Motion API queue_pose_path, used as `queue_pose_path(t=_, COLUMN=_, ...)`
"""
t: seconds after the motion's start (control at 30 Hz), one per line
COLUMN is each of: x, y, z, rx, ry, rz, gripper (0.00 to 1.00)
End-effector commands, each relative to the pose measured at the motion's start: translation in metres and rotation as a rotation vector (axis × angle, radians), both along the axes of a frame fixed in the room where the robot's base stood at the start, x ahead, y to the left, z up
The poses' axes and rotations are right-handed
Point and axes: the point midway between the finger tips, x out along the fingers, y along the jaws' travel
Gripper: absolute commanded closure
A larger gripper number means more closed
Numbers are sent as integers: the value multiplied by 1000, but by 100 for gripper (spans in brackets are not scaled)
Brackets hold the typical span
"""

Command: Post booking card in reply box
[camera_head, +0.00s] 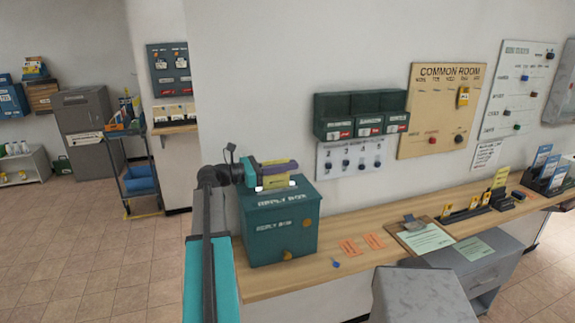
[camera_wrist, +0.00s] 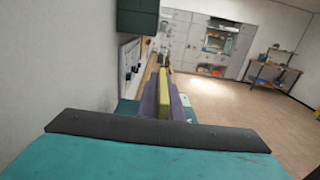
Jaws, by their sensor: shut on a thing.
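The reply box (camera_head: 282,232) is a dark green box with white lettering and round orange marks, standing on the wooden counter at its left end. My gripper (camera_head: 284,175) is just above the box's top and reaches across it from the left. It is shut on a yellow booking card (camera_head: 275,181), seen below the purple finger. In the wrist view the card (camera_wrist: 164,100) shows as a yellow strip between the purple fingers of my gripper (camera_wrist: 163,92). The slot in the box's top is hidden, and I cannot tell whether the card touches the box.
The counter (camera_head: 345,262) runs right, with orange slips (camera_head: 361,244), a clipboard (camera_head: 424,238) and card holders (camera_head: 466,212). Dark green wall pigeonholes (camera_head: 361,115) hang above, right of my gripper. A blue trolley (camera_head: 136,165) stands at the left. Floor is clear left of the counter.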

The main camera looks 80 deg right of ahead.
Motion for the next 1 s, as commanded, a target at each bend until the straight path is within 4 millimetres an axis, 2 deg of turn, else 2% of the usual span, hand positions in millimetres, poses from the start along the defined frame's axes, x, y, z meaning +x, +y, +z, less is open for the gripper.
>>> queue_pose_path(t=0.77, x=0, y=0, z=-26, rx=0, ry=0, rz=0, gripper=100)
queue_pose_path(t=0.97, x=0, y=0, z=-26, rx=0, ry=0, rz=0, gripper=100)
queue_pose_path(t=1.0, x=0, y=0, z=-26, rx=0, ry=0, rz=0, gripper=93)
